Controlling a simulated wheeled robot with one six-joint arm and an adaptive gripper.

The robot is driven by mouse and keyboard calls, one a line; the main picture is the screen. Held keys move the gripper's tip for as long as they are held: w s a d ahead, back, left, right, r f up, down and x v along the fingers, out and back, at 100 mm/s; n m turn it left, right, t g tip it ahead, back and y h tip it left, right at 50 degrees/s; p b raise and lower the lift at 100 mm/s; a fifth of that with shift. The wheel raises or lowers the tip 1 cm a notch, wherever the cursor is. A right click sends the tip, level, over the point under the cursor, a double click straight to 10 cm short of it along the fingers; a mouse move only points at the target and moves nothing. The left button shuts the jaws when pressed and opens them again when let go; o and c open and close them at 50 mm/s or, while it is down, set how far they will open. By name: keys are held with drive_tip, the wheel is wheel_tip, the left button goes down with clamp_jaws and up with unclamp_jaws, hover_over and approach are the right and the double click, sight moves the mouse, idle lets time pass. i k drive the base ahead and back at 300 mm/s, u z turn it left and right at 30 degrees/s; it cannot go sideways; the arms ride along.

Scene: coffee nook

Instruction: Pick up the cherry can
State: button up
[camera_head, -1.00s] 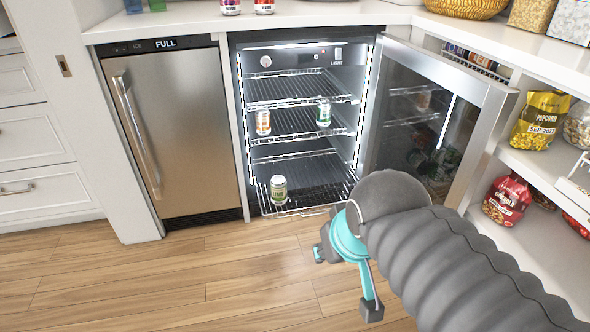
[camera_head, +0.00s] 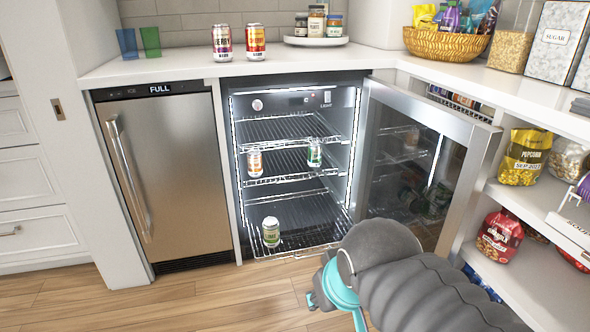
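Two cans stand upright side by side on the white counter above the open fridge. The left can (camera_head: 222,43) has a crimson and white label whose lettering seems to end in "ERRY", so it may be the cherry can. The right can (camera_head: 255,42) is red and orange, its wording too small to read surely. Inside the fridge are an orange can (camera_head: 254,164) and a green can (camera_head: 314,153) on the middle rack, and a pale green can (camera_head: 271,232) on the lowest rack. My gripper (camera_head: 335,309) is low in front of the fridge, fingers spread, empty, far from all cans.
The glass fridge door (camera_head: 420,160) stands open to the right, close to my arm. Blue and green cups (camera_head: 138,42), a round tray of jars (camera_head: 315,41) and a wicker basket (camera_head: 445,43) stand on the counter. Shelves with snack bags (camera_head: 524,157) are at right.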

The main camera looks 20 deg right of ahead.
sight(256, 36)
drive_tip(key=u, duration=1.25)
drive_tip(key=i, duration=2.15)
drive_tip(key=z, duration=1.9)
